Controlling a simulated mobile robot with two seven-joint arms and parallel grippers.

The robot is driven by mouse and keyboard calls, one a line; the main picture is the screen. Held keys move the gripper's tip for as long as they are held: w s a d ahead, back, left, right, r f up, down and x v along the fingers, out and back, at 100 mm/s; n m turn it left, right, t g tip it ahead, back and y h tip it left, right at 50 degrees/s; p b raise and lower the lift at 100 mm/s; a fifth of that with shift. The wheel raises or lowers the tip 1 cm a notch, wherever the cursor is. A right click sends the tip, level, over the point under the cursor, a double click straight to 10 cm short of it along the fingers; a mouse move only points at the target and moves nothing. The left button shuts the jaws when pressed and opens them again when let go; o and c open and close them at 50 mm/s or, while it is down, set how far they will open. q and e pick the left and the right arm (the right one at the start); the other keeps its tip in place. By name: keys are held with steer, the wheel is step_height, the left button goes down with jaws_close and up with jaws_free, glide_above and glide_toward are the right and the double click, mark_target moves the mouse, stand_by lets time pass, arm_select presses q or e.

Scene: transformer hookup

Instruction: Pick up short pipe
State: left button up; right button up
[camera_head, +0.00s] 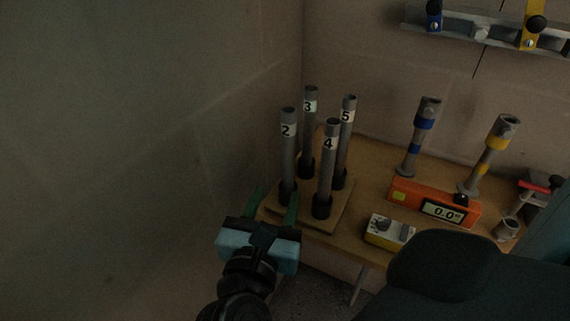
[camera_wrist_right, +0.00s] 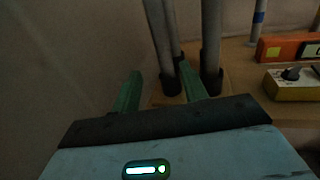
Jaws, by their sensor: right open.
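Several grey pipes stand upright in dark sockets on a wooden stand (camera_head: 335,218): pipe 2 (camera_head: 288,150), pipe 3 (camera_head: 309,135), pipe 4 (camera_head: 327,165) and pipe 5 (camera_head: 346,135). No label says "short", so I cannot tell which pipe is meant. My right gripper (camera_head: 275,193) is open and empty, low at the stand's front left corner. Its right finger overlaps the foot of pipe 2. In the right wrist view the green fingers (camera_wrist_right: 158,76) point towards the pipes, with one pipe (camera_wrist_right: 160,40) beyond the gap. My left gripper is not in view.
The wooden table (camera_head: 375,185) also bears an orange level (camera_head: 410,197) reading 0.0°, a yellow meter (camera_head: 389,230), a blue-banded post (camera_head: 418,140) and a yellow-banded post (camera_head: 489,155). A wall rail (camera_head: 475,32) hangs above. Bare wall (camera_head: 130,130) fills the left.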

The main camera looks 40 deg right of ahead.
mark_target(287, 176)
steer(key=shift+s+d+p+x, duration=0.15)
steer(key=shift+p+x, duration=0.1)
steer(key=shift+x, duration=1.7)
steer(key=shift+s+d+p+x, duration=0.15)
steer(key=shift+p+x, duration=0.1)
steer(key=shift+x, duration=1.75)
jaws_close()
